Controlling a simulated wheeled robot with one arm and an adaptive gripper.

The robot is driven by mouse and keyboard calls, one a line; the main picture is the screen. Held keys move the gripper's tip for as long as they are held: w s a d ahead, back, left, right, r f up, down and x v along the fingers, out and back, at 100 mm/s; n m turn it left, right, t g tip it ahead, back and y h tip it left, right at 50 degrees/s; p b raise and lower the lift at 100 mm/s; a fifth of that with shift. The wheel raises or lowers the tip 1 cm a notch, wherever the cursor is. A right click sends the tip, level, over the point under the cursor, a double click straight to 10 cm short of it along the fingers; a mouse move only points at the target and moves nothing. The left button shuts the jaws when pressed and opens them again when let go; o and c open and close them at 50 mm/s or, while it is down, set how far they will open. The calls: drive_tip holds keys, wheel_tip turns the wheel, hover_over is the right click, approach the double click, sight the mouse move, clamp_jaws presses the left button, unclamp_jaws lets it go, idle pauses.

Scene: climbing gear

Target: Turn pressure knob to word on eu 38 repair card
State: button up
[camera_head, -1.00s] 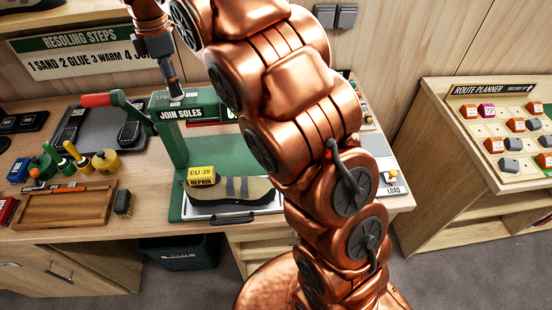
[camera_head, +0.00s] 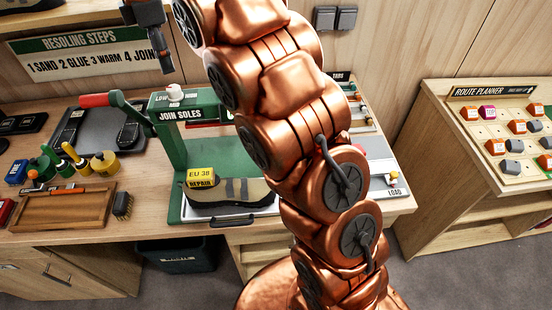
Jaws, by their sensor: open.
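The white pressure knob (camera_head: 175,92) sits on top of the green JOIN SOLES press (camera_head: 172,140). The word LOW shows at its left; other markings around it are too small to read. The yellow repair card (camera_head: 201,178) reads EU 38 REPAIR; no pressure word can be read on it. It stands at the grey shoe (camera_head: 235,192) on the press's tray. My gripper (camera_head: 165,64) points down above and slightly left of the knob, apart from it. It is open and holds nothing that I can see. My copper arm hides the press's right side.
A red-handled lever (camera_head: 98,100) sticks out left of the press. Glue bottles (camera_head: 104,162), a wooden tray (camera_head: 65,208) and a brush (camera_head: 122,204) lie on the bench at left. The route planner board (camera_head: 500,140) stands at right.

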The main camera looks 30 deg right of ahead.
drive_tip(key=s+d+f+m, duration=0.3)
drive_tip(key=s+m, duration=0.2)
drive_tip(key=s, duration=0.5)
drive_tip(key=s+d+f+m+g+p, duration=0.1)
drive_tip(key=s+d+f+m, duration=0.2)
drive_tip(key=s, duration=0.6)
drive_tip(key=s+d+f+m+p, duration=0.1)
drive_tip(key=s+d+f+m, duration=0.2)
drive_tip(key=s+m, duration=0.4)
drive_tip(key=shift+s+d, duration=0.9)
drive_tip(key=shift+s, duration=0.95)
drive_tip(key=s+f+m, duration=0.3)
drive_tip(key=s+f, duration=0.2)
drive_tip(key=s, duration=0.3)
drive_tip(key=shift+s+d+g, duration=0.2)
drive_tip(key=shift+d+g, duration=0.05)
drive_tip(key=shift+g, duration=0.15)
drive_tip(key=shift+f, duration=0.1)
drive_tip(key=shift+c, duration=0.3)
